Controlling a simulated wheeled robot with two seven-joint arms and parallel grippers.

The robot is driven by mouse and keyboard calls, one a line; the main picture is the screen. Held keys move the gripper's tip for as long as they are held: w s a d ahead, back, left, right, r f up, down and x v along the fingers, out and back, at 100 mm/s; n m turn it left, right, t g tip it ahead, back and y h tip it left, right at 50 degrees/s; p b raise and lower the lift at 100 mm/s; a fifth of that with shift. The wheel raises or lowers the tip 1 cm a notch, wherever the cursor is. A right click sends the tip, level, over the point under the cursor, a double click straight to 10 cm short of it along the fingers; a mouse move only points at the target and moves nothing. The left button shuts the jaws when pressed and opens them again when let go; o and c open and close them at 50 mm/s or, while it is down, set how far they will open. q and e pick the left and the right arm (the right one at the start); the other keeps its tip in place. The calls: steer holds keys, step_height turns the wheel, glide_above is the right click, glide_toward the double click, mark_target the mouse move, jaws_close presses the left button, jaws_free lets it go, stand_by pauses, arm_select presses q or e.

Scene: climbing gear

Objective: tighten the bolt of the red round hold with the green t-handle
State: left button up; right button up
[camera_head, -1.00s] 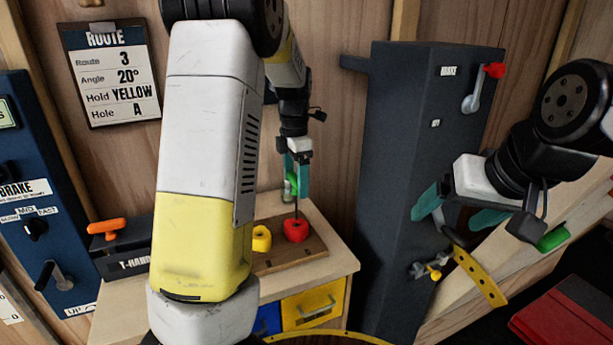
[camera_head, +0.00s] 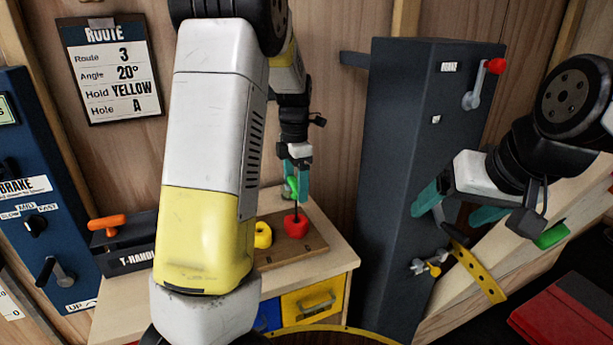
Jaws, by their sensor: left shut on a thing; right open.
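The red round hold (camera_head: 296,227) sits on the brown board (camera_head: 287,249) on the small wooden bench. The green t-handle (camera_head: 291,187) stands above it, and its dark shaft points down to the middle of the hold. Whether the tip is seated in the bolt cannot be made out. My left gripper (camera_head: 297,188) is shut on the t-handle, with its teal fingers around the green grip. The bolt itself is hidden. My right gripper (camera_head: 455,208) is open and empty, in front of the dark grey post.
A yellow hold (camera_head: 262,235) is left of the red one, partly behind my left arm. A t-handle rack (camera_head: 127,258) with an orange handle (camera_head: 107,222) stands at left. The dark grey post (camera_head: 385,180) rises right of the bench. A yellow perforated strip (camera_head: 478,270) lies below my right gripper.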

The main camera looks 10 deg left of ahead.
arm_select(q)
steer(key=shift+f, duration=0.3)
steer(key=m, duration=0.3)
steer(key=shift+m, duration=0.3)
steer(key=m, duration=0.7)
steer(key=shift+s, duration=0.1)
steer(key=shift+r, duration=1.55)
